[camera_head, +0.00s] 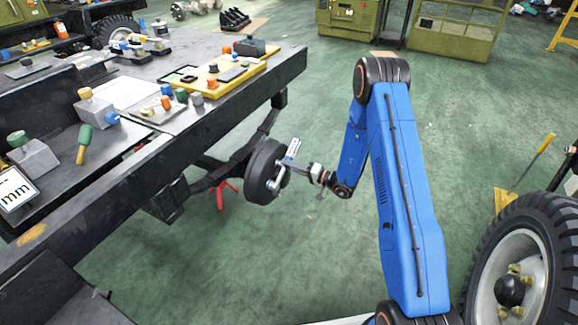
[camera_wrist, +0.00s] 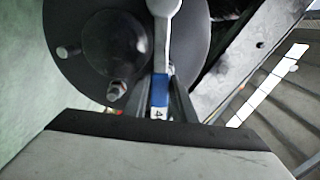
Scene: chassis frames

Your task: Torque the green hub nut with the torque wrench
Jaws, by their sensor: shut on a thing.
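My gripper (camera_wrist: 163,92) is shut on the torque wrench (camera_wrist: 161,50), a grey metal bar with a blue band and a white label marked 4. In the head view my gripper (camera_head: 304,170) is beside the dark round hub drum (camera_head: 262,168). In the wrist view the wrench lies across the face of the hub drum (camera_wrist: 75,25), right of its domed centre (camera_wrist: 112,48). The wrench's head runs out at the top edge, so I cannot tell whether it is on a nut. Metal studs or nuts (camera_wrist: 115,91) show on the face. No green nut can be made out.
A dark workbench or chassis frame (camera_head: 150,160) with tools, blocks and a yellow tray (camera_head: 222,78) stands at left. A large tyre (camera_head: 528,250) is at lower right. Green floor (camera_head: 290,265) is open in front.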

